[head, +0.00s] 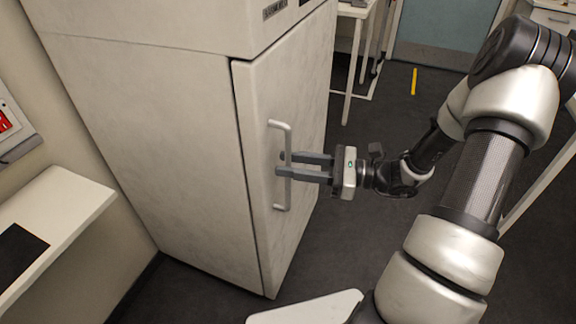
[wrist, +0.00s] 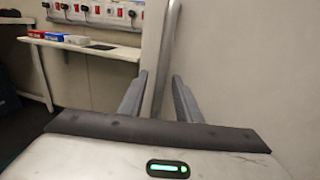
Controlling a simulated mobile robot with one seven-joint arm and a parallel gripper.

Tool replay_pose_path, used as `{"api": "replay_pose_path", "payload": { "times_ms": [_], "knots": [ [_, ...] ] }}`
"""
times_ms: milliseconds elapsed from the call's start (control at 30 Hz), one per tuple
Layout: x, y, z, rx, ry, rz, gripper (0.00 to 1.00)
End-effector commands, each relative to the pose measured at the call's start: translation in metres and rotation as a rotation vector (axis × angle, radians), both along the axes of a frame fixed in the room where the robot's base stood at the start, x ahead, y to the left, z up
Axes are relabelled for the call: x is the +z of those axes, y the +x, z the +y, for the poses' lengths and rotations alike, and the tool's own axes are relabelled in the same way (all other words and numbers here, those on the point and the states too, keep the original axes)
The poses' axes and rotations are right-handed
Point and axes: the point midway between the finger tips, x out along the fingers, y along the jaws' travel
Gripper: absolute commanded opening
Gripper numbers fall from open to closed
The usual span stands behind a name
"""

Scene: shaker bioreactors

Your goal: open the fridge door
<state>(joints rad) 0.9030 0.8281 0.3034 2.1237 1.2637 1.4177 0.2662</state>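The fridge (head: 150,120) is a tall, pale, scuffed cabinet in the left half of the head view. Its door (head: 275,90) looks shut, with a thin dark seam along its left edge. A vertical grey bar handle (head: 287,142) stands out from the door; it also shows in the wrist view (wrist: 171,40). My gripper (head: 284,164) is at the handle's mid-height, pointing at the door. Its two fingers are apart, one on either side of the bar. In the wrist view the bar runs between the fingertips (wrist: 160,78). Whether either finger touches it is unclear.
A white shelf (head: 60,215) with a dark pad is left of the fridge. A white table (head: 355,12) stands behind it at the right. The dark floor (head: 350,240) before the door is open, apart from my arm. Sockets (wrist: 100,10) line the wall.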

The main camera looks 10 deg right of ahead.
Motion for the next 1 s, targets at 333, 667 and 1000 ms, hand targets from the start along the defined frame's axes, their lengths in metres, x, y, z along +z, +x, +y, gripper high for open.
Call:
{"api": "replay_pose_path", "payload": {
  "times_ms": [333,667,1000],
  "knots": [
    [0.0001,0.0040,0.0086,0.000,-0.001,0.000,0.31],
    [0.0000,0.0038,0.0084,0.000,0.000,0.000,0.00],
    [0.0002,0.0029,0.0061,0.005,-0.001,0.000,0.00]
  ]
}}
